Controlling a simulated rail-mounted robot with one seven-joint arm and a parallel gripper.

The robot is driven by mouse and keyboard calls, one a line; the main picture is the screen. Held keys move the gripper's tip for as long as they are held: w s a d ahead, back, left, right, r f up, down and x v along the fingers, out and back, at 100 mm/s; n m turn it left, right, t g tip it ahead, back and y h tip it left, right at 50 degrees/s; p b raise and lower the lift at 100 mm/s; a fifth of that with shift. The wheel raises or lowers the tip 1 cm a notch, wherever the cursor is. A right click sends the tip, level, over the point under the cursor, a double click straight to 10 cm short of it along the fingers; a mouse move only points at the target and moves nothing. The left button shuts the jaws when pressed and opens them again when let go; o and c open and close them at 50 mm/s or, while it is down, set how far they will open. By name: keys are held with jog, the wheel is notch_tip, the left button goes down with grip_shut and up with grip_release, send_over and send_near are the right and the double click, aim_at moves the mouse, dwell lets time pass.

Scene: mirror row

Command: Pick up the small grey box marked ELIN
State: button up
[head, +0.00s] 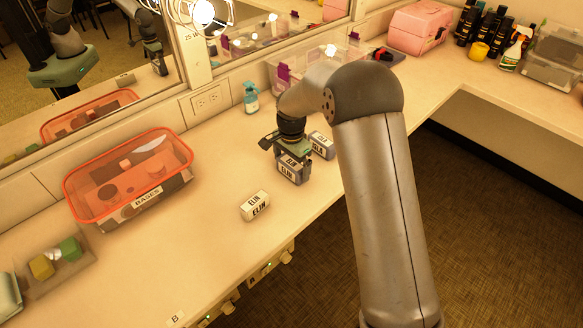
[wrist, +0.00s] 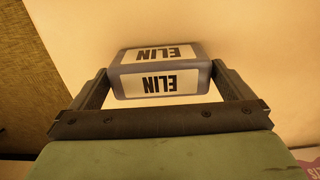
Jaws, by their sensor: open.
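A small grey box marked ELIN (head: 290,170) stands on the counter right under my gripper (head: 284,150) in the head view. In the wrist view the grey ELIN box (wrist: 160,68) lies between the two fingers of my gripper (wrist: 161,78), one finger along each side. The fingers are open, and I cannot tell whether either touches the box. A second ELIN box (head: 321,146) stands just behind to the right, partly hidden by my arm. A third, paler-looking ELIN box (head: 254,206) stands apart, nearer the front left.
An orange-rimmed clear bin labelled BASES (head: 150,197) stands at left against the mirror wall. A blue spray bottle (head: 251,98) stands behind my gripper. A tray (head: 58,265) with yellow and green items is at lower left. Bare counter lies around the paler box.

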jog(key=c, duration=0.7)
jog(key=shift+c, duration=0.2)
jog(key=shift+r, duration=0.1)
